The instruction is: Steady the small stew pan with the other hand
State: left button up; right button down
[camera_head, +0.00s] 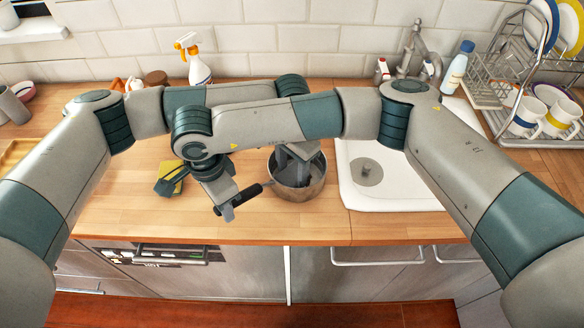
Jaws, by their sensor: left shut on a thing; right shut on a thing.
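The small stew pan (318,186) is a round steel pan standing on the wooden counter left of the sink. Its black handle (255,188) points left towards the front. My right gripper (228,212) comes across from the right and is shut on the outer end of that handle. My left gripper (298,172) reaches across from the left, behind my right forearm, and points down into the pan. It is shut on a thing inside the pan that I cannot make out. The pan's far rim is partly hidden by my arms.
A yellow and dark green cleaning item (170,180) lies left of the pan. A white sink (395,185) is right of it. A spray bottle (197,68) stands at the back, a dish rack (540,110) at the right. My forearms cross above the counter. The counter's front left is clear.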

pick_arm(q)
jog(key=shift+f, duration=0.15)
jog(key=shift+w+d, duration=1.15)
jog(key=shift+d, duration=0.2)
jog(key=shift+f, duration=0.1)
jog(key=shift+s, duration=0.1)
jog(key=shift+s+a+f, duration=0.1)
jog(key=shift+s+a, duration=0.1)
jog(key=shift+a, duration=0.05)
jog(key=shift+s+a, duration=0.95)
jog(key=shift+a, duration=0.2)
